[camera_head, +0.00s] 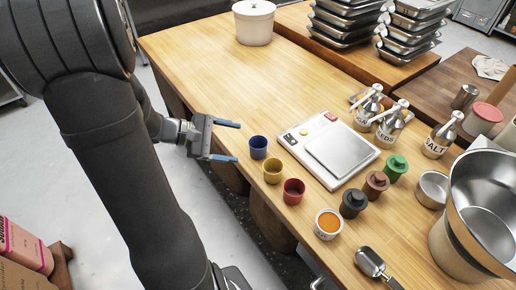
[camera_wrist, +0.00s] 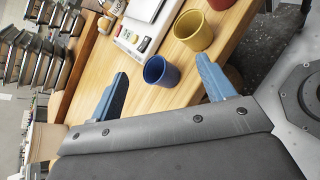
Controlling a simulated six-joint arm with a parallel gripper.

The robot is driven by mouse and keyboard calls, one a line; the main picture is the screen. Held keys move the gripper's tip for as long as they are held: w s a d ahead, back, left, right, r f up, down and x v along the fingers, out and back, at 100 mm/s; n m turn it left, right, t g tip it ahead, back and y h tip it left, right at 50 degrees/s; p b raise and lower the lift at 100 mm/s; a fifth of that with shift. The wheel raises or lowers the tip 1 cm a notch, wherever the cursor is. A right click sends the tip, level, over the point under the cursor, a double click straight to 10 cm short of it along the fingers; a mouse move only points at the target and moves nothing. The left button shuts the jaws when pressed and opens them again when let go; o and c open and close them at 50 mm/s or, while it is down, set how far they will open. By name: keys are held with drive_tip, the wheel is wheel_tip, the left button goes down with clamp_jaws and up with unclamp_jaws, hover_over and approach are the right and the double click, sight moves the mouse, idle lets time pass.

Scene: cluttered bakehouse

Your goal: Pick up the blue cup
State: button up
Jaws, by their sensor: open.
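The blue cup (camera_head: 258,147) stands upright near the left edge of the wooden table, first in a short row with a yellow cup (camera_head: 272,170) and a red cup (camera_head: 293,191). My gripper (camera_head: 229,141) is open and empty, just left of the blue cup, its two blue fingers pointing right towards it. In the wrist view the blue cup (camera_wrist: 161,71) sits ahead of and between the fingertips, apart from both. The yellow cup (camera_wrist: 194,30) is just beyond it, close to the right finger's line.
A scale (camera_head: 328,148) lies right of the cups. A bowl of orange contents (camera_head: 328,224) and a scoop (camera_head: 371,263) are nearer. The table (camera_head: 205,65) is clear behind the blue cup.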

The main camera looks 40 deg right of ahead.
drive_tip(key=a+f+n+t+h, duration=0.3)
drive_tip(key=a+f+n+t, duration=0.15)
drive_tip(key=n, duration=0.65)
approach(264, 145)
drive_tip(key=shift+t, duration=0.45)
drive_tip(key=x, duration=0.4)
drive_tip(key=shift+s+d+r, duration=0.1)
drive_tip(key=shift+r, duration=0.2)
drive_tip(key=d, duration=0.1)
drive_tip(key=d+f, duration=0.2)
drive_tip(key=shift+s+d, duration=0.25)
drive_tip(key=shift+d, duration=0.05)
drive_tip(key=shift+d+f, duration=0.1)
drive_tip(key=shift+d, duration=0.6)
drive_tip(key=c, duration=1)
